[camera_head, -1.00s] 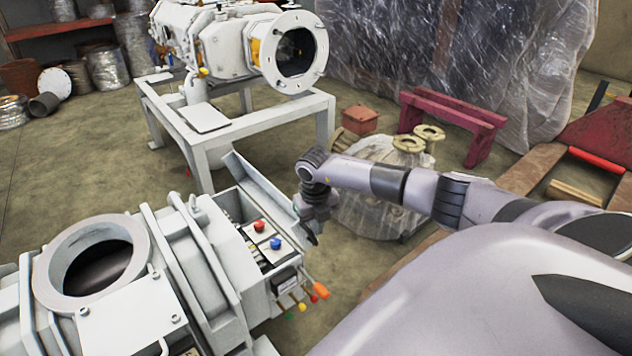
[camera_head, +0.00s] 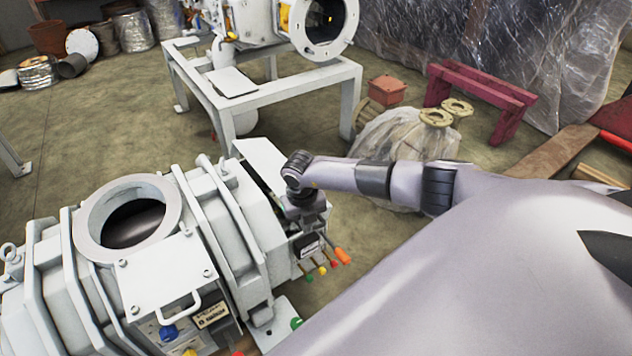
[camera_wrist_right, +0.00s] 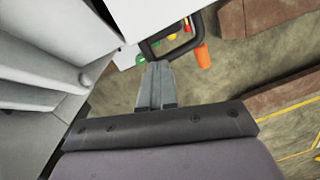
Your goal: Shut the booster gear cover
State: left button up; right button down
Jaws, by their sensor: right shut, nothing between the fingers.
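The booster (camera_head: 215,235) is the pale grey machine in the lower left of the head view, with a round open port. Its gear cover (camera_head: 262,160) is a flat pale panel over the gear box at the machine's right end. It stands tilted, with a dark gap beneath its left side. My right gripper (camera_head: 305,222) is at the right end of the gear box, by the cover, partly hiding it. In the right wrist view, the fingers (camera_wrist_right: 155,85) are shut and empty, close to a dark handle. Whether they touch the cover cannot be told. My left gripper is out of view.
Colored levers (camera_head: 330,262) stick out below the gear box front. Behind stands a grey metal frame (camera_head: 290,95) carrying another machine. A plastic-wrapped bundle (camera_head: 385,145) and a red bench (camera_head: 480,95) lie to the right. Floor between them is open.

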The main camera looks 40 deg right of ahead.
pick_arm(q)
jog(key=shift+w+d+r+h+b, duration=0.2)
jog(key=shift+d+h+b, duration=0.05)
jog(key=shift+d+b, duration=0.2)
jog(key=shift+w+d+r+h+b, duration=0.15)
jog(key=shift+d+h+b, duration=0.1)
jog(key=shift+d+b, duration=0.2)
pick_arm(e)
jog(key=a+f, duration=0.1)
jog(key=f, duration=0.1)
jog(key=a+f, duration=0.1)
jog(key=f, duration=0.1)
jog(key=shift+a+f, duration=0.1)
jog(key=shift+a, duration=0.2)
